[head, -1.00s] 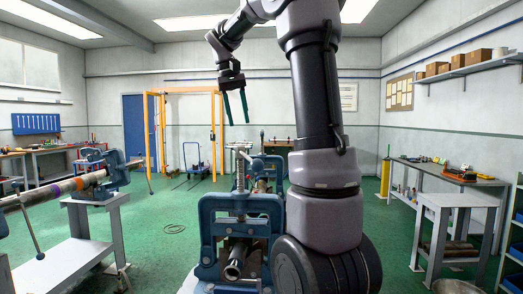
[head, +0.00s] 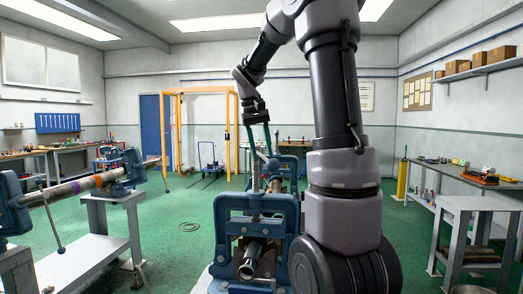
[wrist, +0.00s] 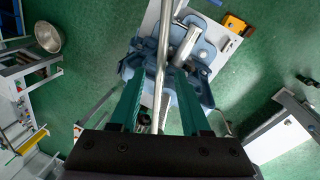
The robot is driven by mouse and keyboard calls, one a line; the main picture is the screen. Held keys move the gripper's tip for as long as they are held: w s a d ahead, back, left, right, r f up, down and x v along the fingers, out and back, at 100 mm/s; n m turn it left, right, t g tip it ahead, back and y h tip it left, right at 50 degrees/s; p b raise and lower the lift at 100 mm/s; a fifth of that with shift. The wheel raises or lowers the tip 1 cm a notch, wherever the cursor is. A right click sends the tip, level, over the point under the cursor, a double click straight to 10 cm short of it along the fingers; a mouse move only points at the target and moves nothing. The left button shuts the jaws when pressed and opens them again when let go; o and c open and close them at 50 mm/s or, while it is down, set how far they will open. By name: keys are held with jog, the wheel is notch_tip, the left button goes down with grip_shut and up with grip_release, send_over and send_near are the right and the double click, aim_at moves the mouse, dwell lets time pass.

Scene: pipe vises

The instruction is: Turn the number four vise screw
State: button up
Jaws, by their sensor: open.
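A blue pipe vise (head: 285,207) stands in front of me, with a pipe (head: 250,262) through its lower part. Its upright threaded screw (head: 256,178) rises from the top. My gripper (head: 262,150) points down at the screw's top; its teal fingers overlap the screw in the head view. In the wrist view, my gripper (wrist: 160,80) is open, with a long metal rod (wrist: 162,55) running between the two fingers. I cannot tell whether either finger touches it. The blue vise (wrist: 140,55) lies beyond the fingertips. I see no number on any vise.
Another blue vise with a long pipe (head: 75,187) stands on a grey bench at left. A further vise stands behind the front one. A grey side table (head: 470,205) is at right. An orange frame (head: 175,95) stands at the back.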

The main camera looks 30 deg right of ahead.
grip_shut()
dwell(1.4)
